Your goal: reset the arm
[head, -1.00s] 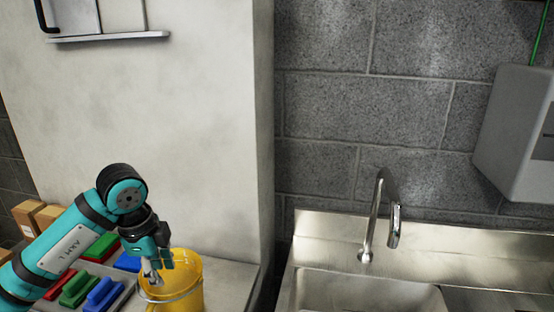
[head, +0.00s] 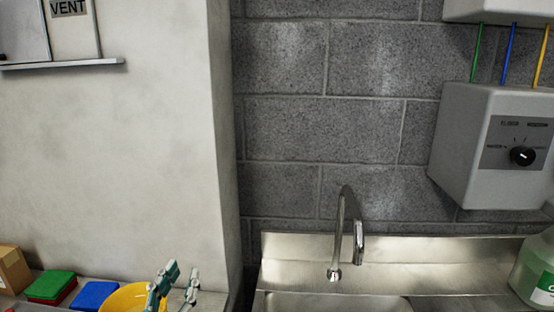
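My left gripper (head: 181,273) is at the bottom edge of the head view, its two fingers pointing up and standing apart with nothing between them. It shows in front of the right side of a yellow bucket (head: 122,298), which is cut off by the frame's lower edge. Whether the two touch cannot be told. The rest of my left arm is out of view. My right gripper is not in view.
Green (head: 51,285) and blue (head: 95,295) pads lie left of the bucket, near a cardboard box (head: 13,270). A steel sink (head: 340,302) with a faucet (head: 345,235) is to the right.

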